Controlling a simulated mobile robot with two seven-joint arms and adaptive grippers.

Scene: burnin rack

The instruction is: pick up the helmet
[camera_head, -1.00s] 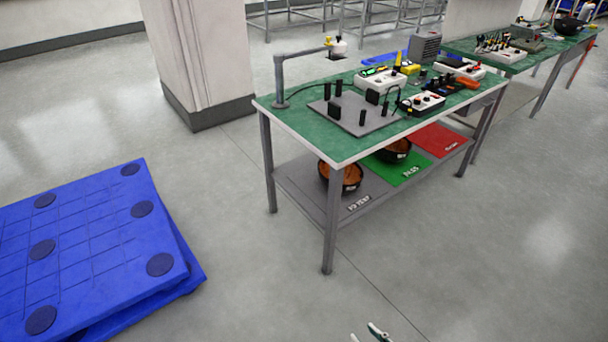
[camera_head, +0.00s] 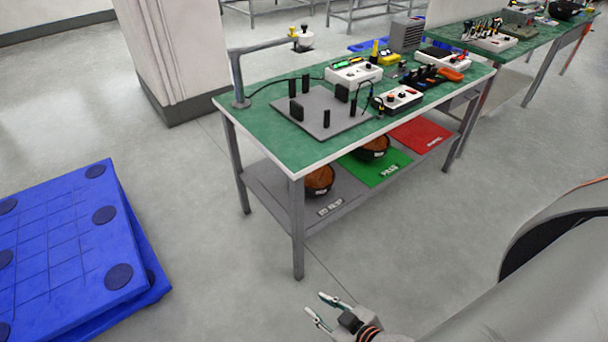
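I cannot make out a thing that is clearly a helmet. A dark rounded object (camera_head: 566,9) sits on the far green bench at the top right, too small and cut off to identify. My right gripper (camera_head: 316,303) is at the bottom middle, in front of the near bench, with its fingers apart and nothing between them. My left gripper is not in view.
The near green bench (camera_head: 275,143) carries a grey plate with black posts, control boxes and tools. Its lower shelf holds bowls on labelled mats. Blue pallets (camera_head: 60,245) lie at the left. A pillar (camera_head: 180,50) stands behind. Floor between pallets and bench is clear.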

